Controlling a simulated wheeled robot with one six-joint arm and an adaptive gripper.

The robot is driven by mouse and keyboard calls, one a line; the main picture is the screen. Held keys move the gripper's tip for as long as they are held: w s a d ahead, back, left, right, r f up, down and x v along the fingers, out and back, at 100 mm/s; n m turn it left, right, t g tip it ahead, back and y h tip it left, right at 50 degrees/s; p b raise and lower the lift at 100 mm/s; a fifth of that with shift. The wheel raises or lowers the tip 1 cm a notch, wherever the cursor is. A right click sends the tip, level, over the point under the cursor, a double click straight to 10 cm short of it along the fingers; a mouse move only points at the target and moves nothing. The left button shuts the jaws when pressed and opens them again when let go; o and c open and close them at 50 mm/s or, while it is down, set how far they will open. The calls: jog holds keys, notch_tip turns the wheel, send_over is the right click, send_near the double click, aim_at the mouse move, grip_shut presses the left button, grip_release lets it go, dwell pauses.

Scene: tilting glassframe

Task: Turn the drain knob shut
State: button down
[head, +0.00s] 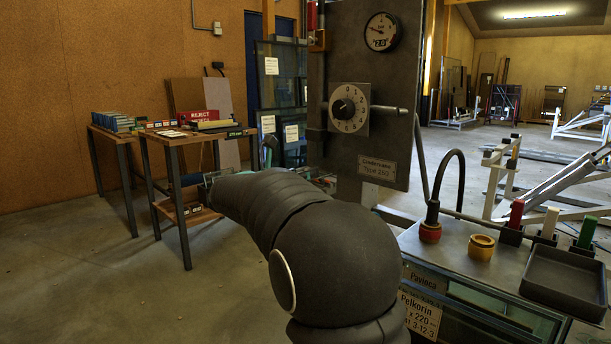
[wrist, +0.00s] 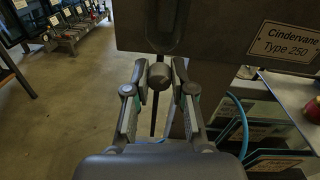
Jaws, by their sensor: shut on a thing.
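A thin dark rod (wrist: 153,118) hangs below the knob. How far the knob is turned cannot be told. In the head view, my arm hides the knob and the fingertips.
The grey panel (head: 345,150) carries a gauge (head: 381,31) and a numbered dial knob (head: 343,108). At right, a bench top (head: 455,260) holds a yellow cup (head: 481,247), coloured handles and a black tray (head: 565,282). Tables (head: 195,136) stand at left; floor between is clear.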

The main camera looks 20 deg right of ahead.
jog(key=shift+n, duration=1.4)
jog(key=c, duration=1)
grip_release()
jog(key=v, duration=1.2)
jog(key=shift+w+a, duration=0.1)
jog(key=shift+r, duration=0.1)
